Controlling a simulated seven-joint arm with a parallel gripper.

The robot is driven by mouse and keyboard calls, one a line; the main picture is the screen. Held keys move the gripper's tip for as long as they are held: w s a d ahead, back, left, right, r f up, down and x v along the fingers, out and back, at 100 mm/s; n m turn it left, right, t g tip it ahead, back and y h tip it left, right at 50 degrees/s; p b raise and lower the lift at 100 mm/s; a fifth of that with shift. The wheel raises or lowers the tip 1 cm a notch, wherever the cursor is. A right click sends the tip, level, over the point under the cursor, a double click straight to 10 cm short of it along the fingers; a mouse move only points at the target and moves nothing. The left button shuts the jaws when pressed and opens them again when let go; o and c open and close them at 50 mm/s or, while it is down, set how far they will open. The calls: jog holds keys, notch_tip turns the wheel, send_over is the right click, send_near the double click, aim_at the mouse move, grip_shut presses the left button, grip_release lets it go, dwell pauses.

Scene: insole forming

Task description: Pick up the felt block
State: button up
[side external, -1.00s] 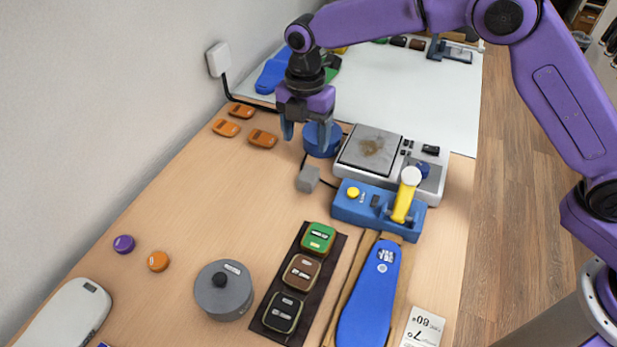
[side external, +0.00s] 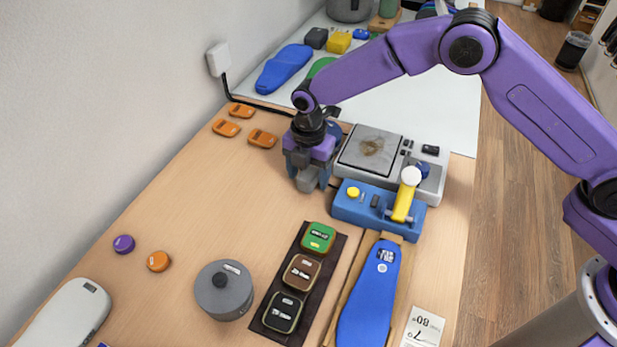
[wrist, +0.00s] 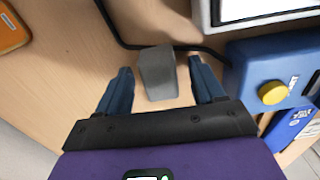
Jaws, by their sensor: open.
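The felt block looks like the small grey block (side external: 306,181) on the wooden table, left of the blue device. In the wrist view the grey block (wrist: 157,73) stands between the two blue fingers, with visible gaps on both sides. My gripper (side external: 311,183) is open and lowered around the block in the side view. In the wrist view my gripper (wrist: 162,88) has its fingers spread to either side of it. The block's upper part is partly hidden by the gripper in the side view.
A blue device (side external: 378,206) with a yellow button and lever stands close right of my gripper. Behind it is a grey plate machine (side external: 371,150). A black cable (wrist: 130,40) runs past the block. Orange pieces (side external: 262,138) lie to the left.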

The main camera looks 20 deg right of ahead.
aim_at(308, 173)
jog(key=c, duration=1)
jog(key=shift+c, duration=0.2)
jog(key=shift+r, duration=0.45)
notch_tip(308, 173, up, 2)
jog(key=shift+r, duration=0.1)
jog(key=s+d+r, duration=0.7)
jog(key=s+r, duration=0.3)
jog(key=s, duration=0.1)
jog(key=shift+s+d, duration=0.35)
jog(key=shift+d, duration=0.05)
